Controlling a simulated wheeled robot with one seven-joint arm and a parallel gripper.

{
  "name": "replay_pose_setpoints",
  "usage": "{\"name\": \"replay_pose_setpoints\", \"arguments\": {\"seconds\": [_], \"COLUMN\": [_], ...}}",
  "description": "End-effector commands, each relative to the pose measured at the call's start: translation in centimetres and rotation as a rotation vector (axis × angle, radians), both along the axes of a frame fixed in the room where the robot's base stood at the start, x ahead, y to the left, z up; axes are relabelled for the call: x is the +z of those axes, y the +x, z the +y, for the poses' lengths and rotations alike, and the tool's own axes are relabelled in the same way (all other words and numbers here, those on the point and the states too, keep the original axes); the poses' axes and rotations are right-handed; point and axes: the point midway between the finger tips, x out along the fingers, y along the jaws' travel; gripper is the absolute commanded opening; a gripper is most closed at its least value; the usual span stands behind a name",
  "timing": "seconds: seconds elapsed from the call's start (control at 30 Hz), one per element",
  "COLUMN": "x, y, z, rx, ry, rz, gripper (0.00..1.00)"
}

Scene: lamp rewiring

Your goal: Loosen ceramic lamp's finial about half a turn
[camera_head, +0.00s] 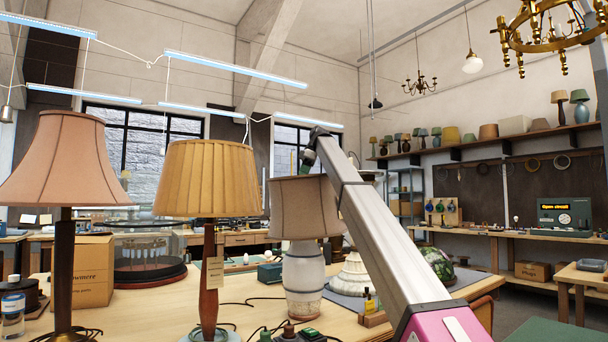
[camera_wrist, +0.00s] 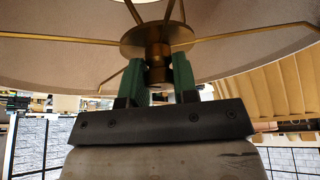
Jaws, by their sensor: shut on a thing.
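The ceramic lamp has a pale, whitish banded body (camera_head: 303,275) and a taupe fabric shade (camera_head: 305,208). It stands upright on the workbench in the middle of the head view. My gripper (camera_head: 307,160) is at the top of this shade, with my arm slanting up from the lower right. In the wrist view the green fingers of my gripper (camera_wrist: 159,80) are shut on the brass finial (camera_wrist: 157,57) from both sides. The finial sits against a round brass hub (camera_wrist: 160,38) with thin spokes running to the shade. The fingers hide the finial's sides.
A yellow pleated-shade lamp (camera_head: 207,178) stands close to the left, and a pink-shade lamp (camera_head: 62,165) farther left. A carton (camera_head: 92,272) stands behind them. A white ribbed shade (camera_head: 352,275) and a dark green patterned shade (camera_head: 438,265) are behind my arm. Cords lie on the workbench (camera_head: 150,318).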

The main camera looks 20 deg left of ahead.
Motion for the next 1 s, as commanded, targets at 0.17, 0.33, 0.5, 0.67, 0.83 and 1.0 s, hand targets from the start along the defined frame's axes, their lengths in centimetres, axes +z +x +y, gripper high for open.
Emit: {"name": "replay_pose_setpoints", "arguments": {"seconds": [0.17,0.33,0.5,0.67,0.83,1.0], "x": [0.12,0.10,0.08,0.04,0.05,0.87], "y": [0.06,0.07,0.08,0.06,0.08,0.82], "z": [0.07,0.08,0.09,0.06,0.09,0.82], "rx": [0.013,0.012,0.011,0.012,0.011,0.009], "ry": [0.004,0.004,0.004,0.003,0.002,0.001], "rz": [-0.002,-0.003,-0.003,-0.002,-0.002,-0.001], "gripper": [0.04,0.04,0.40,0.53,0.53,0.53]}}
